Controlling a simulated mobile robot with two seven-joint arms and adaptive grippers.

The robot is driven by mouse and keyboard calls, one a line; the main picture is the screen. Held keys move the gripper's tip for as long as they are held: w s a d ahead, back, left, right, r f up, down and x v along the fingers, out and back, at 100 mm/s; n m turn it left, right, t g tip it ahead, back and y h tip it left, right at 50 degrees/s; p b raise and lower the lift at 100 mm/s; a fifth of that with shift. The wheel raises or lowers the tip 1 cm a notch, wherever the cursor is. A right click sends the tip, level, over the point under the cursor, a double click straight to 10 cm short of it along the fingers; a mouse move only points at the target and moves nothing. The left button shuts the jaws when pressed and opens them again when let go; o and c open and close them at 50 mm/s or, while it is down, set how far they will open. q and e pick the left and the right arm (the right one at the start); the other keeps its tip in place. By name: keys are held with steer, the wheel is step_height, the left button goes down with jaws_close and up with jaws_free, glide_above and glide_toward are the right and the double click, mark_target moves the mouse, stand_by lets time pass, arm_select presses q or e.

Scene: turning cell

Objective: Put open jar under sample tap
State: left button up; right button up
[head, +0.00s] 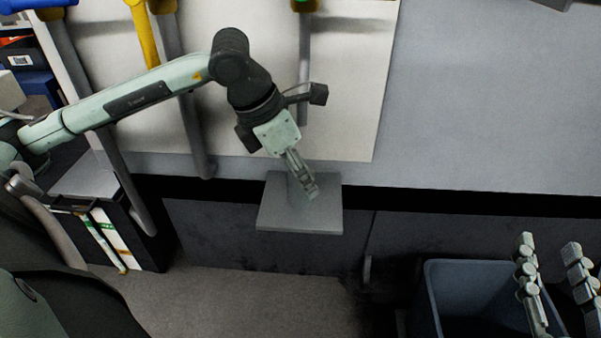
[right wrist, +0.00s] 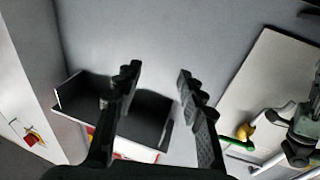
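No jar is recognisable in either view. A pipe with a green mark (head: 303,60) comes down the pale panel at the top middle; it may be the sample tap. A small grey shelf (head: 275,215) juts out below it. My left gripper (head: 311,190) is over this shelf, pointing down and to the right. Its fingers look close together and edge-on, so I cannot tell whether they hold anything. My right gripper (head: 552,250) is open and empty at the lower right, beside and partly over a bin. Its spread fingers also show in the right wrist view (right wrist: 158,75).
The blue-grey bin (head: 432,290) stands on the floor at the lower right. More pipes and a yellow handle (head: 145,35) are at the upper left. A dark box with folders (head: 120,235) is at the left. The right wrist view shows a black tray (right wrist: 145,115).

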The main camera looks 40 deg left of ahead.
arm_select(q)
steer(key=o, duration=0.4)
